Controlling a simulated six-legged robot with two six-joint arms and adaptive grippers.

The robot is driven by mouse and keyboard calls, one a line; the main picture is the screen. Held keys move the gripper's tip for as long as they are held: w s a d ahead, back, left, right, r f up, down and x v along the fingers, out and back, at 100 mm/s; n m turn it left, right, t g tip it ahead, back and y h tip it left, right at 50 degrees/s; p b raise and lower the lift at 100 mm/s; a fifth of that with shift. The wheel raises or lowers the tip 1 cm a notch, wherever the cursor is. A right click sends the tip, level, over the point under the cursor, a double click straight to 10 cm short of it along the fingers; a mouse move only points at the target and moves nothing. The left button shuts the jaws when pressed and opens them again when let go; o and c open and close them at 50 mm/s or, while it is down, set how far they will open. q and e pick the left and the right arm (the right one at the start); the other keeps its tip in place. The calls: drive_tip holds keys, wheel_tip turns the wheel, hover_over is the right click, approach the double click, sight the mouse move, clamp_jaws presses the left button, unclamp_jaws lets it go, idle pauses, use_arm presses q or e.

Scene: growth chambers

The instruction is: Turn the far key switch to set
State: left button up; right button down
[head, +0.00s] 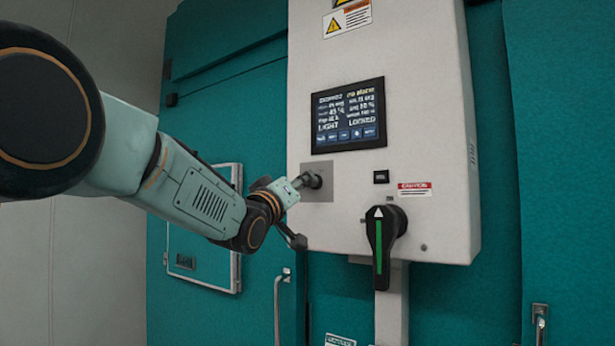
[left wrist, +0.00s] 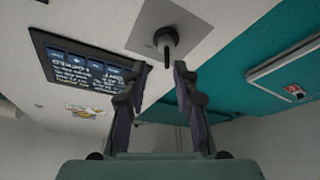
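The key switch (head: 316,181) is a dark round knob with a narrow grip on a square grey metal plate (head: 318,193), low on the left of the white control box. In the left wrist view the key switch (left wrist: 166,40) stands just beyond my fingertips, its grip pointing toward the gap. My left gripper (head: 303,181) reaches in from the left, right at the switch, partly covering it. The left wrist view shows the left gripper (left wrist: 162,67) open, one finger on each side of the gap. I cannot tell whether a finger touches the key. My right gripper is out of view.
A display (head: 349,115) on the white box (head: 433,85) reads LIGHT and LOCKED. A black rotary handle (head: 382,240) with a green stripe hangs at the lower right. Teal chamber doors (head: 562,150) flank the box. A door handle (head: 278,305) is below the arm.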

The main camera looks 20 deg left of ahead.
use_arm(q)
drive_tip(key=w, duration=0.2)
drive_tip(key=w+p, duration=0.1)
drive_tip(key=w, duration=0.1)
drive_tip(key=shift+w+a+r, duration=0.1)
drive_tip(key=shift+a+r, duration=0.05)
drive_tip(key=shift+a, duration=0.15)
drive_tip(key=shift+s+d+r, duration=0.2)
drive_tip(key=shift+d+r, duration=0.3)
drive_tip(key=shift+r, duration=0.2)
drive_tip(key=shift+w+a+f, duration=0.25)
drive_tip(key=shift+w, duration=0.15)
drive_tip(key=shift+w+f, duration=0.3)
drive_tip(key=shift+w, duration=0.2)
drive_tip(key=shift+c, duration=0.2)
drive_tip(key=shift+s+d+r, duration=0.2)
drive_tip(key=shift+s+d, duration=0.05)
drive_tip(key=shift+s, duration=0.05)
drive_tip(key=c, duration=0.3)
drive_tip(key=shift+s+a+r, duration=0.1)
drive_tip(key=shift+a+r, duration=0.05)
clamp_jaws()
